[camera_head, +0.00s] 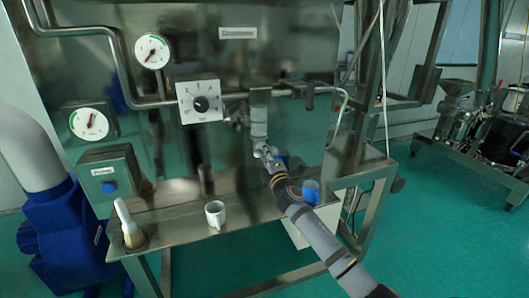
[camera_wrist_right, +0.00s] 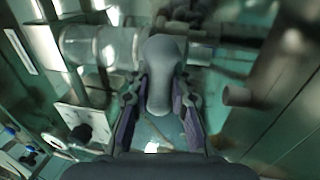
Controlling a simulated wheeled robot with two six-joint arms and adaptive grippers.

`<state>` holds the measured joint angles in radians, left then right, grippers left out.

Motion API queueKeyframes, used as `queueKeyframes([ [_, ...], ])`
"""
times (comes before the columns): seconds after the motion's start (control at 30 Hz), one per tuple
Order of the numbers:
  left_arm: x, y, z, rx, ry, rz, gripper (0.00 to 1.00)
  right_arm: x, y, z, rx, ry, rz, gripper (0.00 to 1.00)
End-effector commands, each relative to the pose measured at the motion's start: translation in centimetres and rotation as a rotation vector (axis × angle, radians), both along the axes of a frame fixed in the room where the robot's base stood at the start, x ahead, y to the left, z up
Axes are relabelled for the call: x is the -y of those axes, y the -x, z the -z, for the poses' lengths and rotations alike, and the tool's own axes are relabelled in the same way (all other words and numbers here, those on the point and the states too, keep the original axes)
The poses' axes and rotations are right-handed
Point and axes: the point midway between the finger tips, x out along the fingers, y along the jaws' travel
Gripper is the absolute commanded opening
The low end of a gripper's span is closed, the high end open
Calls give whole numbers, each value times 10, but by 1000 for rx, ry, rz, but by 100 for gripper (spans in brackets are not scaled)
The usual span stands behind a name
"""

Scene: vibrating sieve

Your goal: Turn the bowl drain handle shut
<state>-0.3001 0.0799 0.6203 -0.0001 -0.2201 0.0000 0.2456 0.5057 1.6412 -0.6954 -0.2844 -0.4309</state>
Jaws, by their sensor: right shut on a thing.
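The bowl drain handle (camera_wrist_right: 160,70) is a grey, rounded lever that fills the middle of the right wrist view. My right gripper (camera_head: 262,148) has a finger on each side of it and is shut on it. In the head view the gripper is at the lower end of a pale vertical pipe piece (camera_head: 258,118) on the steel machine, and the handle is largely hidden by the gripper. In the wrist view a clear cylinder (camera_wrist_right: 98,46) lies just left of the handle. My left gripper is not in view.
A dial box (camera_head: 200,101) and two gauges are left of my gripper. A white cup (camera_head: 215,214), a brush (camera_head: 128,224) and a blue cup (camera_head: 311,191) stand on the steel shelf (camera_head: 180,208). A dark lever (camera_head: 310,96) hangs from the pipe to the right.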

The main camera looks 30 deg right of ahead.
Motion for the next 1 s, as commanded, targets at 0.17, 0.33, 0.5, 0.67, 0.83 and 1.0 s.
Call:
queueKeyframes([
  [0.17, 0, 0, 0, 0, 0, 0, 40, 0, 0, 3, -8, 12, 1, 0],
  [0.33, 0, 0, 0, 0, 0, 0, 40, 0, 0, 4, -8, 13, 0, 0],
  [0.5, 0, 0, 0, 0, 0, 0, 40, 0, 0, 4, -8, 13, 1, 23],
  [0.67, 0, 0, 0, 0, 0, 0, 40, 0, 0, 3, -7, 12, 1, 44],
  [0.83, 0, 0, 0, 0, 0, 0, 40, 0, 0, 2, -5, 12, 1, 44],
  [1.0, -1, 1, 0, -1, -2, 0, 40, -1, 4, 2, -6, 12, 0, 44],
])
